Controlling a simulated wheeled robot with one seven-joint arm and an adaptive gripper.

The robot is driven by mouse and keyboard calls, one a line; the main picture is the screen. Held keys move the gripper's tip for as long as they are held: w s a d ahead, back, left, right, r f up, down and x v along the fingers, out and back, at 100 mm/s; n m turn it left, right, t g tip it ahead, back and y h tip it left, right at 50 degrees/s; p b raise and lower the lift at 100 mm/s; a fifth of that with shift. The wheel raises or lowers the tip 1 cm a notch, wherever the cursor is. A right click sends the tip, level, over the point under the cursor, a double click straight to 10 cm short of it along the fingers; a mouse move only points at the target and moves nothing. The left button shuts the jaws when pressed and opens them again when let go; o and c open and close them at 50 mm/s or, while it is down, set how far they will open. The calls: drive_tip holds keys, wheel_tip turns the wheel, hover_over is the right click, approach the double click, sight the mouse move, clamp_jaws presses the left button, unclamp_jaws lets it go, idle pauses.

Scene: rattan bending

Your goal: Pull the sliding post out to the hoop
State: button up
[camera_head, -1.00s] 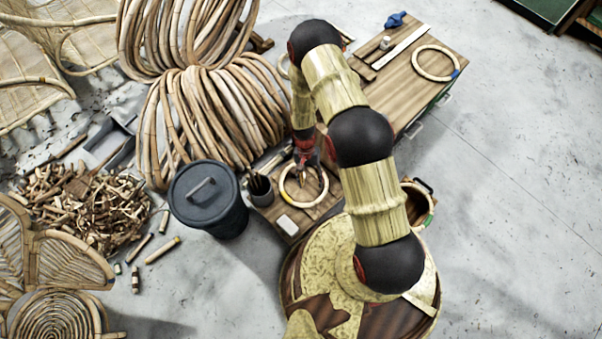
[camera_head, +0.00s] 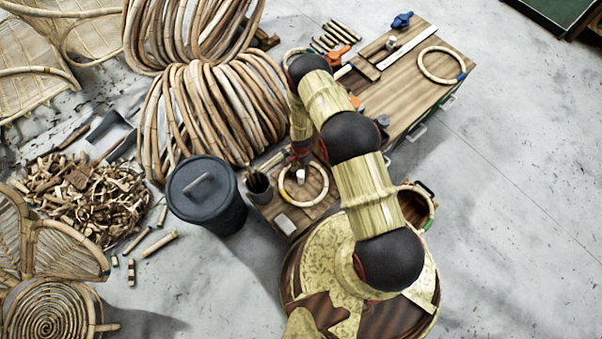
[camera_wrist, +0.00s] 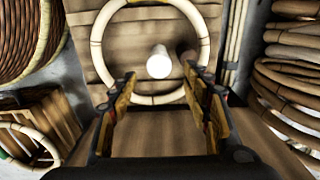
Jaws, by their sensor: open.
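The sliding post (camera_head: 301,175) shows as a short pale peg on the small wooden bench, inside a pale cane hoop (camera_head: 282,187). In the wrist view the white round top of the post (camera_wrist: 158,63) lies inside the hoop (camera_wrist: 97,45), apart from its rim. My gripper (camera_wrist: 159,72) is open, its two fingers to the left and right of the post's top in the picture. I cannot tell how far above the post they are. In the head view my gripper (camera_head: 301,158) is mostly hidden by my arm, just behind the post.
A larger workbench (camera_head: 425,90) holds another hoop (camera_head: 442,47) at the back right. Cane coils (camera_head: 210,110) stand behind. The floor at right is clear.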

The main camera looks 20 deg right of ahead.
sight(301, 174)
wheel_tip(301, 174, down, 6)
drive_tip(key=shift+s+r+b, duration=0.1)
drive_tip(key=shift+r+b, duration=0.15)
drive_tip(key=shift+b, duration=0.7)
drive_tip(key=shift+c, duration=1.4)
clamp_jaws()
